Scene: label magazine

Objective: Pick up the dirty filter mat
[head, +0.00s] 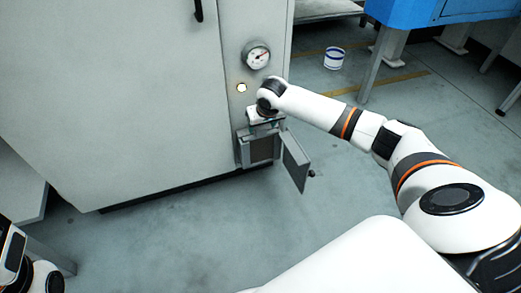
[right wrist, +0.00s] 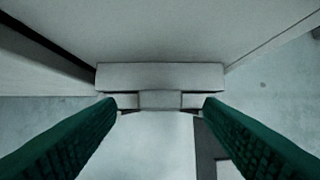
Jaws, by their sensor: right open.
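The dirty filter mat seems to be the brown-grey panel (head: 261,149) in the open filter housing (head: 241,150) low on the cabinet. The housing's small door (head: 295,161) hangs open to the right. My right gripper (head: 259,121) is just above the housing, mostly hidden by its own wrist. In the right wrist view its two green fingers (right wrist: 160,108) are apart, with a grey ledge and central block (right wrist: 160,99) ahead of and between the tips. I cannot tell whether they touch it. The mat is not recognisable there.
The tall grey cabinet (head: 130,90) carries a round gauge (head: 257,55) and a lit button (head: 242,88) above the housing. A white-blue bucket (head: 334,58) stands on the floor behind my right arm, near a blue table (head: 425,12). The floor before the cabinet is clear.

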